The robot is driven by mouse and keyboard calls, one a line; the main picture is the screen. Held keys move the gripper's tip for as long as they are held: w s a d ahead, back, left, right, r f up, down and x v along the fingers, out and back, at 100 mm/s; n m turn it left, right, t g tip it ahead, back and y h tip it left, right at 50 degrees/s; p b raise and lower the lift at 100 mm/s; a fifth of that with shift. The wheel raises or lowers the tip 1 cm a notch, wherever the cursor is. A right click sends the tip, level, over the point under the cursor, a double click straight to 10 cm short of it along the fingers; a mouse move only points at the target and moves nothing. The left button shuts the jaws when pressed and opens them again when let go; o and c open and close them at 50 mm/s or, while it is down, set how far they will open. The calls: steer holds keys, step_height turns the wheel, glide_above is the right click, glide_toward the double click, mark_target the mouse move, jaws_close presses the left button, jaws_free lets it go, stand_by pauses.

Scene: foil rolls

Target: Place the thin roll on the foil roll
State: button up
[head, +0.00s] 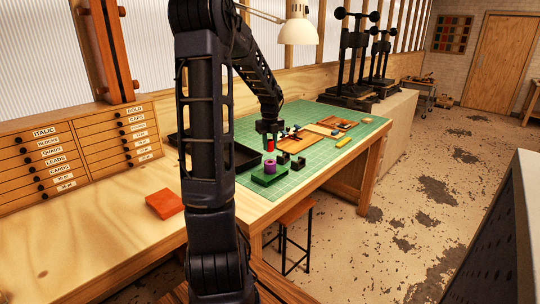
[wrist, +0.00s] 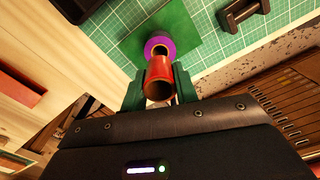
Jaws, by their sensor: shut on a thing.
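My gripper (head: 270,136) is shut on a thin red roll (head: 270,145), held upright above the mat. In the wrist view the red roll (wrist: 160,70) stands between my two green fingers (wrist: 159,88), and its open end faces the camera. A wider purple roll (head: 270,167), seemingly the foil roll, stands on a green block (head: 266,178). The red roll is above the purple one with a small gap in the head view. In the wrist view the purple roll (wrist: 160,42) shows just beyond the red roll, which hides part of it.
A black tray (head: 241,155) lies to the left. An orange-red block (head: 166,205) lies on the bare wood. A yellow piece (head: 343,142) and wooden boards are further right.

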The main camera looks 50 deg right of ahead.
mark_target(270, 161)
steer(key=shift+f, duration=2.5)
steer(key=shift+f, duration=0.15)
steer(key=o, duration=0.9)
steer(key=shift+o, duration=0.2)
